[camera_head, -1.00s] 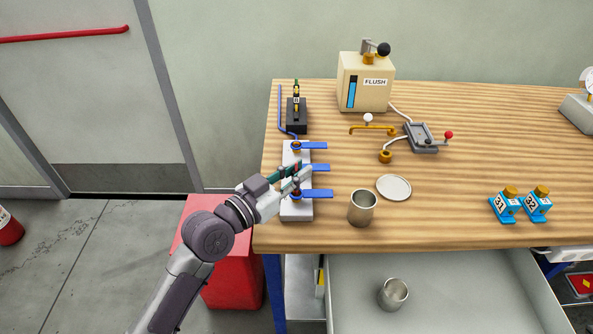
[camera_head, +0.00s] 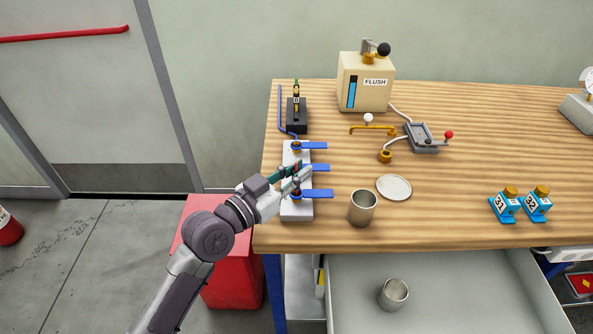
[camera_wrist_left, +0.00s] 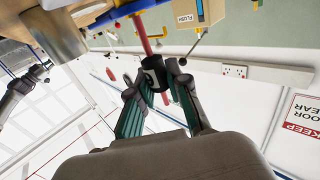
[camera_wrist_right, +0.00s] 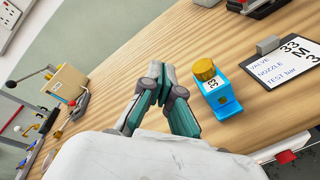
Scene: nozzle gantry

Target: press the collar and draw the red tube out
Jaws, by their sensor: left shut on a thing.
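The red tube (camera_wrist_left: 143,35) runs down from beside a blue lever (camera_wrist_left: 122,12) into a black sleeve with a pale mark (camera_wrist_left: 153,75) in the left wrist view. My left gripper (camera_wrist_left: 155,80) is shut on this black sleeve; a short red length shows below it. In the head view my left gripper (camera_head: 297,174) is over the front part of a pale block (camera_head: 298,210) with several blue levers (camera_head: 317,194). The collar is hard to make out behind the fingers. My right gripper (camera_wrist_right: 162,78) is shut and empty above the wooden table.
A metal cup (camera_head: 362,208) and a round pale dish (camera_head: 394,187) stand right of the block. The FLUSH box (camera_head: 365,85) is at the back. Blue numbered units (camera_head: 505,207) stand at the right. An open drawer (camera_head: 450,290) below holds another cup (camera_head: 393,294).

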